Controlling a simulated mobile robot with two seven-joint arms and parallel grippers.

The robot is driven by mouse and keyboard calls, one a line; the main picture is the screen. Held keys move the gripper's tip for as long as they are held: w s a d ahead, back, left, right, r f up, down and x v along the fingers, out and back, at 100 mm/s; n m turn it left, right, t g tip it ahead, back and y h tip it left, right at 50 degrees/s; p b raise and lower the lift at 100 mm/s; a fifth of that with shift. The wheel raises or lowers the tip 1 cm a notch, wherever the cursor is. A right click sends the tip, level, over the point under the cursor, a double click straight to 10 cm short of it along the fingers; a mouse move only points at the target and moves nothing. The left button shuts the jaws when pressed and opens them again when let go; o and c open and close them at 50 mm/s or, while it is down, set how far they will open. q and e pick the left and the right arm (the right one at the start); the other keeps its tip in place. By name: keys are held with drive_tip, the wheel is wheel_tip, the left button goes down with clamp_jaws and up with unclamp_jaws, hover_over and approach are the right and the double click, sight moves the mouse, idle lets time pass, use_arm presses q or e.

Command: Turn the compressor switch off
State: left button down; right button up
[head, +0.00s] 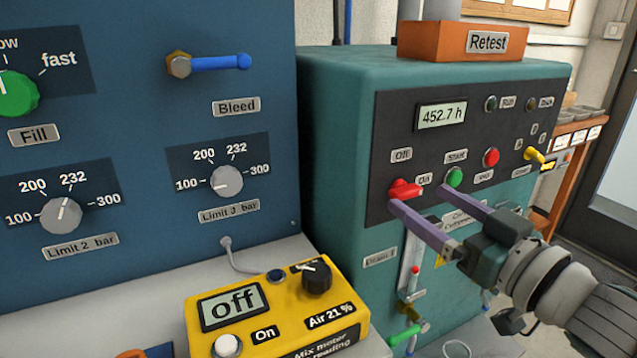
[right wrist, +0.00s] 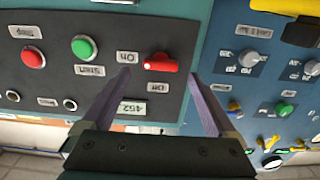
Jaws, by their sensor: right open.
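The red compressor switch (head: 404,188) is on the dark panel of the teal compressor cabinet (head: 340,110). Its handle lies roughly level, toward the "On" label (head: 424,179); the "Off" label (head: 401,155) is above it. My right gripper (head: 419,197) is open at the panel, its two purple fingers apart. In the right wrist view, which is upside down, the switch (right wrist: 161,64) shows between the fingertips (right wrist: 159,73), with a gap on each side. Nothing is held. My left gripper is not in view.
A green start button (head: 454,177) and a red button (head: 491,157) sit right of the switch, close to one finger. An orange "Retest" box (head: 465,42) tops the cabinet. A yellow mix meter (head: 275,315) stands in front, left of my right arm.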

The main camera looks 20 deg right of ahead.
sight(412, 193)
drive_tip(key=shift+w+a, duration=0.15)
drive_tip(key=shift+w, duration=1.5)
drive_tip(key=shift+c, duration=0.2)
drive_tip(key=c, duration=1.3)
